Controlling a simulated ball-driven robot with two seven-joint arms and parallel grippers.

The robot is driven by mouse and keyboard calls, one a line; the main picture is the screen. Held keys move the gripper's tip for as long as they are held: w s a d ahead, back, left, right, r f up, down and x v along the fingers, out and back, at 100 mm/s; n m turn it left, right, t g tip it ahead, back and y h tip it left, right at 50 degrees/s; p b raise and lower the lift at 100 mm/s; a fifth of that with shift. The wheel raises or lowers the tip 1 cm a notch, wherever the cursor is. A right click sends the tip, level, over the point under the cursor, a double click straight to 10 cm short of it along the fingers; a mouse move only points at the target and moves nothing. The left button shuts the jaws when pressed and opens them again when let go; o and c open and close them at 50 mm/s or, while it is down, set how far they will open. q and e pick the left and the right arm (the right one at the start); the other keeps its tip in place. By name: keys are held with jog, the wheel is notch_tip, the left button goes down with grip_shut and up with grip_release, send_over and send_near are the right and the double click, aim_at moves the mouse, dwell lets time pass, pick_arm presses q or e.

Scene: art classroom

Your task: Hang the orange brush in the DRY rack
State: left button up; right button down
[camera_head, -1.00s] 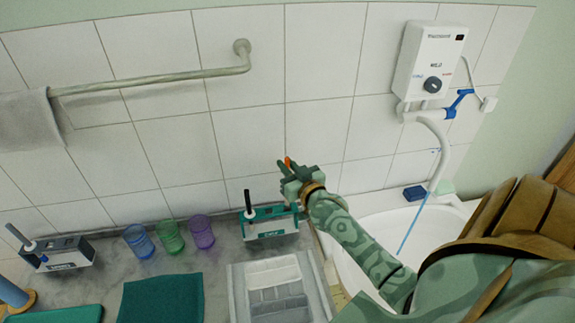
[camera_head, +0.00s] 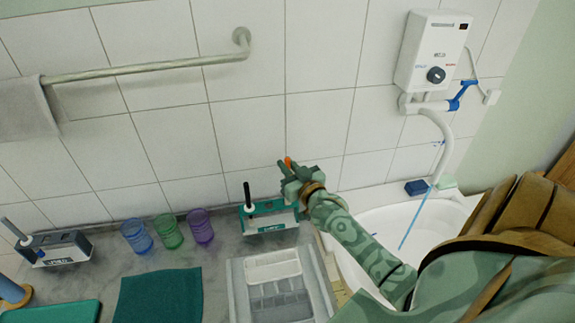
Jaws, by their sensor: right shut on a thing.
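My right gripper (camera_head: 292,180) is shut on the orange brush (camera_head: 288,162). Only a small orange end shows above the fingers; the rest is hidden by the gripper. The gripper is in front of the tiled wall, just right of and above a teal rack (camera_head: 268,224) that holds a black-handled brush (camera_head: 247,194). A second rack, dark blue-grey (camera_head: 55,247), stands at the far left with a grey-handled brush in it. Both racks have labels on their fronts, too small to read surely.
Blue (camera_head: 136,236), green (camera_head: 168,231) and purple (camera_head: 200,226) cups stand between the racks. A compartment tray (camera_head: 238,292) and a teal cloth (camera_head: 157,296) lie in front. A white basin (camera_head: 378,222) is at right, below a water heater (camera_head: 432,50).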

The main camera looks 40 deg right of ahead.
jog(key=shift+f+b, duration=0.75)
jog(key=shift+f, duration=0.5)
jog(key=shift+f+b, duration=1.4)
jog(key=shift+f, duration=0.65)
jog(key=c, duration=0.8)
grip_release()
notch_tip(320, 180, up, 8)
jog(key=p, duration=0.8)
jog(key=shift+r, duration=0.1)
